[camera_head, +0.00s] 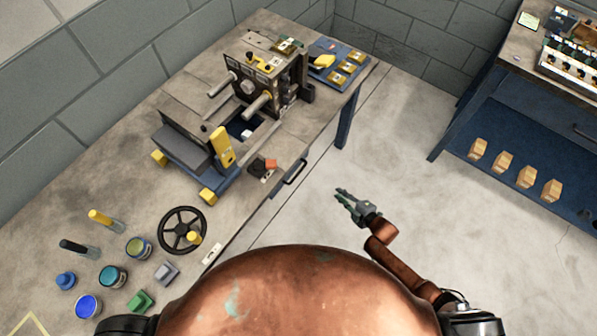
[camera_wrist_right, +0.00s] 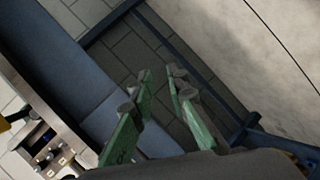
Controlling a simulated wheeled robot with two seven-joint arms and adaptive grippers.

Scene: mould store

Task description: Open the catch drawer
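A dark bar handle (camera_head: 296,172) sits on the front edge of the workbench (camera_head: 120,190), just right of the machine. I take it to be the catch drawer's handle; the drawer front is seen steeply from above, and I cannot tell whether it is fully shut. My right gripper (camera_head: 346,202), with green fingers, is over open floor to the right of and below the handle, apart from it. In the right wrist view its two fingers (camera_wrist_right: 160,78) stand apart with nothing between them. My left gripper is not in view.
A machine (camera_head: 265,70) with rods and yellow parts stands on the workbench. A handwheel (camera_head: 182,230), jars and tools lie nearer. A blue bench (camera_head: 480,115) stands at right with several wooden blocks (camera_head: 526,176) on its shelf. The floor (camera_head: 400,160) between is clear.

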